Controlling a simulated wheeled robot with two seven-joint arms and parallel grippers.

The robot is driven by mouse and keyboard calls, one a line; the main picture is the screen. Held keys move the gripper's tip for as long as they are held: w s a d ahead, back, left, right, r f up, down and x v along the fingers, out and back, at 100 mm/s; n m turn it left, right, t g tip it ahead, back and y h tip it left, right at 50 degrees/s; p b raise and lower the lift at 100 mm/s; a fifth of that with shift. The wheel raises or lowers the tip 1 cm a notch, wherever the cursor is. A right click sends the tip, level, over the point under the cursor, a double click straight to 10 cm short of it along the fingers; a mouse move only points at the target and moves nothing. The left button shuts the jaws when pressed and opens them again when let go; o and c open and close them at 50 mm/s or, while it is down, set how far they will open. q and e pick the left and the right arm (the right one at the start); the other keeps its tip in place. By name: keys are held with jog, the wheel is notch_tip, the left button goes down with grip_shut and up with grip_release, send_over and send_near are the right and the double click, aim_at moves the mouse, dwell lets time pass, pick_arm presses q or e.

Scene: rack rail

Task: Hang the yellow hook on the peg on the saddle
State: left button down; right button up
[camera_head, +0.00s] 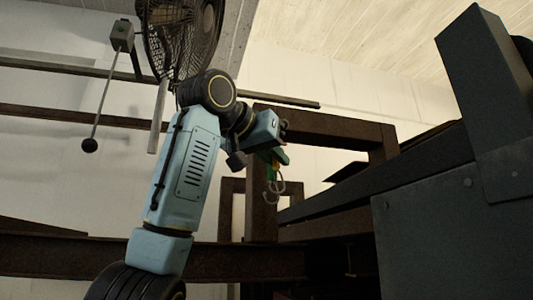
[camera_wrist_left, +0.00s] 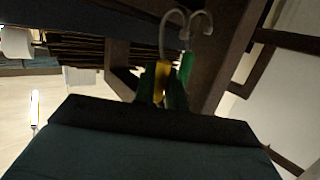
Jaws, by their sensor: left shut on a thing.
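My left gripper (camera_head: 279,151) is shut on the yellow hook (camera_head: 270,178), which hangs below the fingers with its curved grey metal part downward. A green part (camera_head: 281,157) sits right beside the yellow one at the fingertips; I cannot tell whether it belongs to the hook. In the left wrist view, the yellow hook (camera_wrist_left: 162,75) shows between the fingers (camera_wrist_left: 162,92), with two curved metal ends beyond. The hook is in front of a brown upright post in the head view. I cannot make out the peg or the saddle clearly. My right gripper is not in view.
A brown metal frame (camera_head: 345,115) stands just behind and right of my left gripper. A large dark grey metal structure (camera_head: 430,235) fills the right side. A brown beam (camera_head: 50,252) crosses the lower left. A caged fan (camera_head: 180,35) hangs above the arm.

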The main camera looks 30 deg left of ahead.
pick_arm(q)
jog(key=shift+d+f, duration=0.1)
jog(key=shift+f, duration=0.25)
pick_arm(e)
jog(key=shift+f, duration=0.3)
pick_arm(q)
jog(key=shift+f+b, duration=0.2)
jog(key=shift+b, duration=0.15)
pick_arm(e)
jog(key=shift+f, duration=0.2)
pick_arm(q)
jog(key=c, duration=1.4)
grip_release()
jog(key=shift+o, duration=0.2)
